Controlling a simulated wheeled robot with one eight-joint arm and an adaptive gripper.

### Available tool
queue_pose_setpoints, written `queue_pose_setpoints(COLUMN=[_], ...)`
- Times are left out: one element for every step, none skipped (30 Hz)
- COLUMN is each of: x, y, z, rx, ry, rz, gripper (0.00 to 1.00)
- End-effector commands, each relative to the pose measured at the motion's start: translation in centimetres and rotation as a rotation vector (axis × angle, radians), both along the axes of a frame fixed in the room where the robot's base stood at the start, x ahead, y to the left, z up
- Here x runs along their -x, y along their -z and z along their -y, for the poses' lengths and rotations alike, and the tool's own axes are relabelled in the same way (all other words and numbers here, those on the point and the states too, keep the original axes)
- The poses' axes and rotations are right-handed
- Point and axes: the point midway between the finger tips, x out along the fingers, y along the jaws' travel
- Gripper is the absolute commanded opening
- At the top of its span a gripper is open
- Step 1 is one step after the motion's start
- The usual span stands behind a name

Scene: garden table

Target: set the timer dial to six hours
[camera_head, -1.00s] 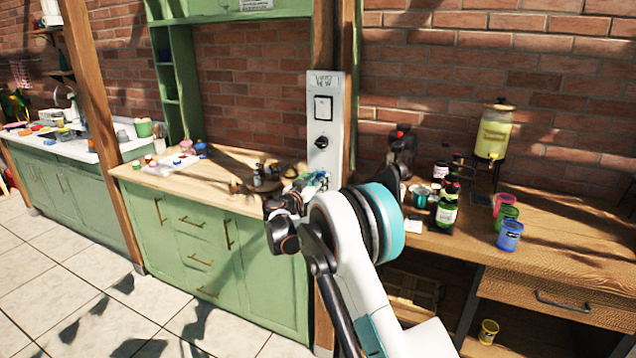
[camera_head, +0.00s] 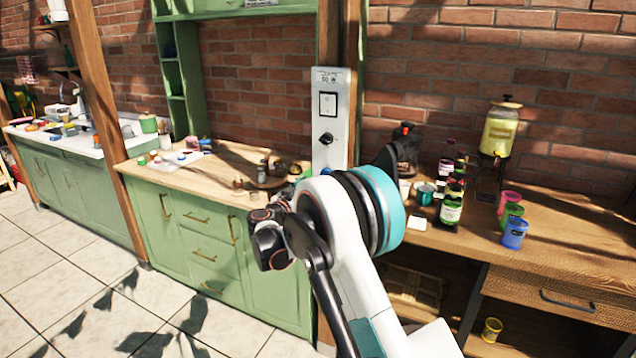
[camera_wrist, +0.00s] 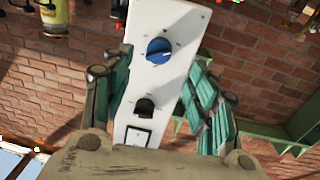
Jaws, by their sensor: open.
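A blue round dial (camera_wrist: 159,50) sits on a white wall panel (camera_wrist: 182,21), which appears upside down in the wrist view. Small marks surround the dial; they are too small to read. A black knob (camera_wrist: 145,106) and a rocker switch (camera_wrist: 138,137) are on the same panel. My gripper (camera_wrist: 157,64) is open, its teal-padded fingers on either side of the panel, apart from the dial and holding nothing. In the head view, the panel (camera_head: 345,104) hangs on a post, with its black knob (camera_head: 326,139) visible; my arm hides its lower part and the gripper.
A green cabinet (camera_head: 235,262) with a wooden top stands left of the panel. A wooden workbench (camera_head: 580,248) on the right holds bottles, coloured cups (camera_head: 514,233) and a drink dispenser (camera_head: 499,130). A dark machine (camera_head: 405,148) stands close right of the panel.

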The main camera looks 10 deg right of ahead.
Motion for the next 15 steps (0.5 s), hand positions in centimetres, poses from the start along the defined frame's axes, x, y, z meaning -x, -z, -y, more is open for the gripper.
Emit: queue_pose_setpoints(x=[0.7,1.0,1.5,1.8,2.1,2.4,2.5,2.7,2.8,2.9,3.0,3.0,3.0,3.0,3.0], y=[0.0,0.0,0.0,0.0,0.0,0.0,0.0,0.0,0.0,0.0,0.0,0.1,0.1,0.1,0.1], z=[-0.7,-1.0,-1.3,-1.6,-1.8,-2.1,-2.2,-2.3,-2.4,-2.5,-2.5,-2.6,-2.6,-2.6,-2.6], rx=[0.000,0.000,0.000,0.000,0.000,0.000,0.000,0.000,0.000,0.000,0.000,0.000,0.000,0.000,0.000], ry=[-0.003,-0.003,-0.002,-0.002,-0.002,-0.002,-0.002,-0.002,-0.001,-0.001,-0.001,0.000,0.000,0.000,0.000], rz=[0.000,0.000,0.000,0.000,0.000,0.000,0.000,0.000,0.000,0.000,0.000,0.000,0.000,0.000,0.000], gripper=[0.53,0.53,0.53,0.53,0.53,0.53,0.53,0.53,0.53,0.53,0.53,0.53,0.53,0.53,0.53])
